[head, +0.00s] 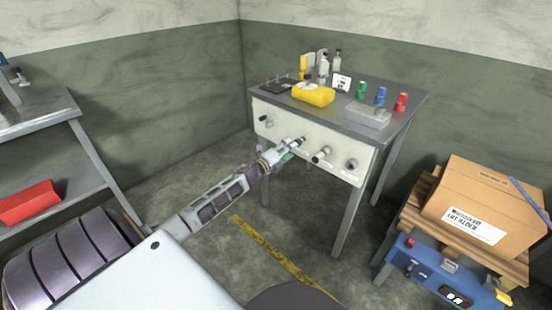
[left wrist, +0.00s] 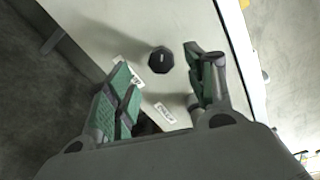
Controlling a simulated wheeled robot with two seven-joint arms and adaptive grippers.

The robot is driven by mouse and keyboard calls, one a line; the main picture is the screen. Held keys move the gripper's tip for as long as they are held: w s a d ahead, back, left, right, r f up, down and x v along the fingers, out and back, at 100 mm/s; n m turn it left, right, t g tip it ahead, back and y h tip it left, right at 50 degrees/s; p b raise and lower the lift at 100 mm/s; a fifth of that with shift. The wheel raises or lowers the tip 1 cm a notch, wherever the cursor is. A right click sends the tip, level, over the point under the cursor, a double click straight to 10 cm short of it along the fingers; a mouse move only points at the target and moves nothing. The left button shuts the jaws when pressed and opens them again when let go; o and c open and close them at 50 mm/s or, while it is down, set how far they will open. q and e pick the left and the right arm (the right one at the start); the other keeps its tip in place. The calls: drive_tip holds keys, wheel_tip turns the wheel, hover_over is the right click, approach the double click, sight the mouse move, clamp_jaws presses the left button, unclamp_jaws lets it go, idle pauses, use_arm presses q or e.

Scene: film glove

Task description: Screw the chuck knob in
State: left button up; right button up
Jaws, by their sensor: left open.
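A white panel (head: 336,168) on the front of a grey workbench carries several dark knobs. One knob (head: 266,121) is at its left end, others (head: 321,156) are right of my gripper; I cannot tell which is the chuck knob. My left gripper (head: 294,146) is in front of the panel's middle, partly hiding what is there. In the left wrist view my left gripper (left wrist: 157,66) is open, green pads apart, with nothing held. A black faceted knob (left wrist: 160,60) shows in the gap between the fingertips, apparently beyond them and untouched. My right gripper is not in view.
The workbench top (head: 400,97) holds a yellow item (head: 313,95), a clear box (head: 368,116) and several small coloured containers. A cardboard box (head: 480,205) on a pallet stands at the right. A shelf with a red bin (head: 28,202) is at the left.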

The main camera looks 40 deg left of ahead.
use_arm(q)
drive_tip(key=s, duration=0.7)
drive_tip(key=shift+a, duration=0.3)
drive_tip(key=shift+s+f, duration=0.1)
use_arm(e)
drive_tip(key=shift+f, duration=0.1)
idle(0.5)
